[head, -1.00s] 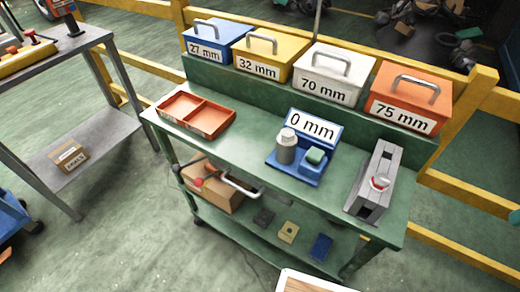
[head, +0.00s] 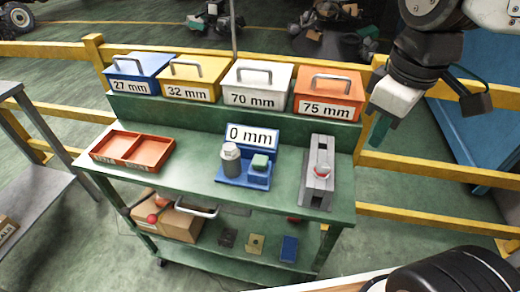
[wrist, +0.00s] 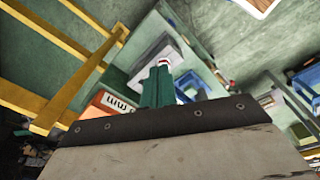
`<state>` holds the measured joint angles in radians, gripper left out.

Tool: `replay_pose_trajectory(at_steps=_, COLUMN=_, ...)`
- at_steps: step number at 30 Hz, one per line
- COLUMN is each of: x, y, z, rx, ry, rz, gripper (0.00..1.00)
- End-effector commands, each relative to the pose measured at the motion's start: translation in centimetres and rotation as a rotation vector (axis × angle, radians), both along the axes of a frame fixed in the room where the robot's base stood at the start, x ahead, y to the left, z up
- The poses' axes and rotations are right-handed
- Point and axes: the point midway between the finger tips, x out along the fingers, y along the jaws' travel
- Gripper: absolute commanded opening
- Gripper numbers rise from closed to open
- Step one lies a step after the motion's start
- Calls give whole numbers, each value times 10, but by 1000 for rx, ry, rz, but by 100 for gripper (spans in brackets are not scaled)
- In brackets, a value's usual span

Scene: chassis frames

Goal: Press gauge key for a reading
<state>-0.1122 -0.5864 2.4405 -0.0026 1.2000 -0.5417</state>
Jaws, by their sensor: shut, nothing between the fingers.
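The gauge (head: 243,170) is a blue unit on the green bench, with a grey cylinder (head: 231,158) on its left and a green key (head: 260,163) on its right. Its display (head: 252,136) reads 0 mm. My gripper (head: 379,132) hangs at the right in the head view, beyond the bench's right end and apart from the gauge. Its green fingers also show in the wrist view (wrist: 158,84), closed together with nothing between them.
Four lidded boxes marked 27 mm (head: 137,77), 32 mm (head: 191,78), 70 mm (head: 257,86) and 75 mm (head: 328,95) stand on the back shelf. A grey fixture (head: 318,175) stands right of the gauge. An orange tray (head: 133,151) lies left. Yellow rails (head: 440,171) run behind.

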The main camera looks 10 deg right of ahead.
Motion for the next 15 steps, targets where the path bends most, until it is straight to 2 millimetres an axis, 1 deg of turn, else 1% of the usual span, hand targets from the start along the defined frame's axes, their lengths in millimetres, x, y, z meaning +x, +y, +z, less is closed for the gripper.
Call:
replay_pose_trajectory(at_steps=1, x=17, y=13, z=2, rx=-13, ry=12, rz=183, gripper=0)
replay_pose_trajectory(at_steps=2, x=27, y=20, z=3, rx=-21, ry=16, rz=296, gripper=0)
replay_pose_trajectory(at_steps=3, x=39, y=29, z=4, rx=-30, ry=21, rz=448, gripper=0)
replay_pose_trajectory(at_steps=5, x=56, y=45, z=4, rx=-44, ry=28, rz=675, gripper=0)
replay_pose_trajectory(at_steps=6, x=68, y=57, z=3, rx=-52, ry=32, rz=827, gripper=0)
replay_pose_trajectory(at_steps=8, x=85, y=75, z=1, rx=-63, ry=36, rz=1052, gripper=0)
replay_pose_trajectory(at_steps=9, x=95, y=88, z=-1, rx=-69, ry=40, rz=1197, gripper=0)
replay_pose_trajectory(at_steps=12, x=117, y=118, z=-8, rx=-81, ry=45, rz=1530, gripper=0)
replay_pose_trajectory(at_steps=15, x=132, y=145, z=-16, rx=-90, ry=46, rz=1798, gripper=0)
